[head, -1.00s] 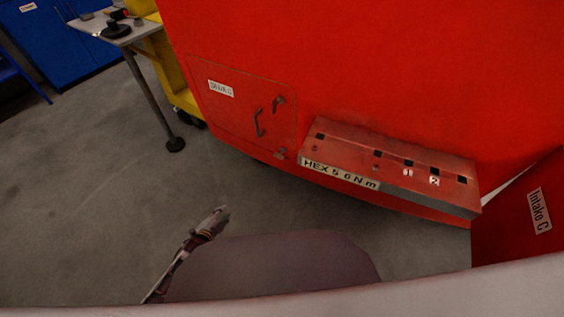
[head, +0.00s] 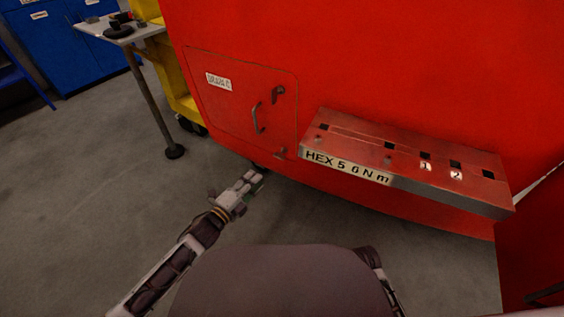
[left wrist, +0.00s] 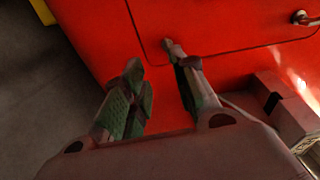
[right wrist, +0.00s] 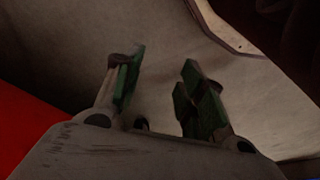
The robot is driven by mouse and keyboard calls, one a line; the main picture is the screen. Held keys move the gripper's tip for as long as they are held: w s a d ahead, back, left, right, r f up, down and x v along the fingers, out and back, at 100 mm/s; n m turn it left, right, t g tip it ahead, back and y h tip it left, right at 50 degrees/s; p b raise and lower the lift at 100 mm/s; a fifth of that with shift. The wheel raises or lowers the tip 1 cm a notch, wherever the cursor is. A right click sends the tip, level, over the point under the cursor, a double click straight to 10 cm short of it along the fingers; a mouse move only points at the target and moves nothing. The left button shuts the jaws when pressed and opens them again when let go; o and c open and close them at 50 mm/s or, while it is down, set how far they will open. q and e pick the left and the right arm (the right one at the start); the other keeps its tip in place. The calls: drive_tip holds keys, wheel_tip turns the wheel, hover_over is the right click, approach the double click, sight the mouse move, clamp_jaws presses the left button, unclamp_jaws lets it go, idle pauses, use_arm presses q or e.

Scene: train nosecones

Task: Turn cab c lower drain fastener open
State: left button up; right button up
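The red drain hatch (head: 230,100) with its "Drain C" label is closed on the red cab side. Its lower drain fastener (head: 281,153) is a small latch at the bottom right corner, below the handle (head: 257,119) and the upper fastener (head: 278,94). My left gripper (head: 252,182) is below and slightly left of the lower fastener, apart from it. In the left wrist view, the fingers (left wrist: 157,75) are spread and empty. The lower fastener (left wrist: 169,45) shows just beyond the right fingertip. My right gripper (right wrist: 157,75) is open and empty, away from the hatch.
A grey table (head: 118,33) and yellow cart (head: 175,85) stand at left. Floor (head: 100,190) is clear at lower left.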

sight(279, 156)
use_arm(q)
drive_tip(key=shift+s+d+r+m, duration=0.15)
drive_tip(key=shift+d+r+m, duration=0.15)
drive_tip(key=shift+d+r, duration=0.2)
use_arm(e)
drive_tip(key=shift+s+r, duration=0.1)
drive_tip(key=shift+r, duration=0.25)
use_arm(q)
drive_tip(key=shift+b+x, duration=1.45)
drive_tip(key=shift+x, duration=5.4)
drive_tip(key=shift+d, duration=0.15)
use_arm(e)
drive_tip(key=r, duration=0.3)
drive_tip(key=shift+a+r+t+y, duration=0.25)
drive_tip(key=shift+a+t+y, duration=0.05)
drive_tip(key=shift+t, duration=0.1)
use_arm(q)
drive_tip(key=shift+r, duration=0.1)
drive_tip(key=shift+c, duration=0.3)
use_arm(e)
drive_tip(key=shift+w+r, duration=0.1)
drive_tip(key=shift+w, duration=0.1)
use_arm(q)
clamp_jaws()
use_arm(e)
drive_tip(key=shift+w, duration=0.1)
